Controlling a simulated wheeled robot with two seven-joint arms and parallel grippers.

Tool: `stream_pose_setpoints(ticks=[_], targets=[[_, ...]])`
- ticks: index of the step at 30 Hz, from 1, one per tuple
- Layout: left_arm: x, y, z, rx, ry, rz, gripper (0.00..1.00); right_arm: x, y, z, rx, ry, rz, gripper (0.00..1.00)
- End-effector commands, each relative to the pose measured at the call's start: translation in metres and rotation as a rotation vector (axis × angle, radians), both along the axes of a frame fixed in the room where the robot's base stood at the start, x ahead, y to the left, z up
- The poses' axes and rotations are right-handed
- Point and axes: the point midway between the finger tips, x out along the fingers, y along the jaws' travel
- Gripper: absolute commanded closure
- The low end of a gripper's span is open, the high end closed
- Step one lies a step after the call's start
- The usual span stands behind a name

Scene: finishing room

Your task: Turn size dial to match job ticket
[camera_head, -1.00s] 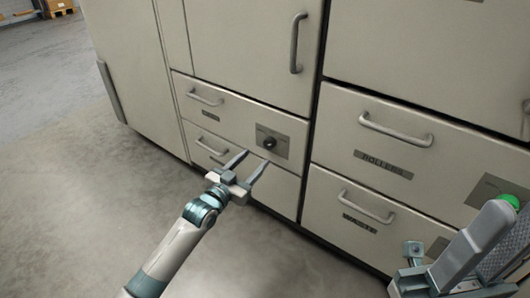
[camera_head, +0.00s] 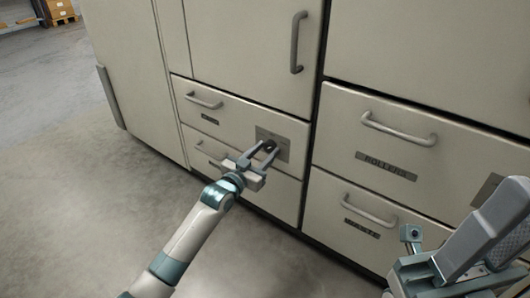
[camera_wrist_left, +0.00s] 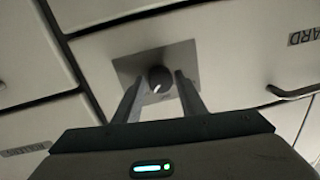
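The size dial is a dark round knob (camera_wrist_left: 159,78) with a pale pointer mark, on a grey plate (camera_head: 283,143) on a cabinet drawer front. In the wrist view the plate (camera_wrist_left: 128,68) lies behind the fingers. My left gripper (camera_head: 262,153) is open, its fingers reaching toward the plate. In the wrist view its two fingertips (camera_wrist_left: 158,82) stand on either side of the knob, with gaps that look small; I cannot tell whether they touch it. In the head view the knob is partly hidden by the fingers. My right arm shows at lower right, but its fingertips are not clear. No job ticket is readable.
Cream cabinets fill the right and middle. Drawer handles (camera_head: 204,101) and (camera_head: 398,129) stick out, and a label plate (camera_head: 385,166) sits below the second handle. The concrete floor (camera_head: 90,190) at left is clear.

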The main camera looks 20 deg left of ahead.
Motion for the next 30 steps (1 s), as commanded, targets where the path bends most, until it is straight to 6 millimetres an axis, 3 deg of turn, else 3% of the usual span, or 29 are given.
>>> stream_pose_setpoints(ticks=[1,3,17,30], targets=[[0.0,0.0,0.0,0.0,0.0,0.0,0.76,0.0,0.0,-0.001,0.001,0.001,-0.001,0.69],[0.0,0.0,0.0,0.0,0.0,0.0,0.91,0.0,-0.001,-0.001,0.0,0.002,-0.002,0.69],[0.0,0.0,0.003,-0.05,0.02,0.001,0.91,0.0,-0.007,0.001,-0.006,0.016,-0.022,0.69],[0.0,0.0,0.007,-0.316,0.117,0.002,0.91,0.003,-0.02,-0.014,-0.049,0.128,-0.092,0.69]])
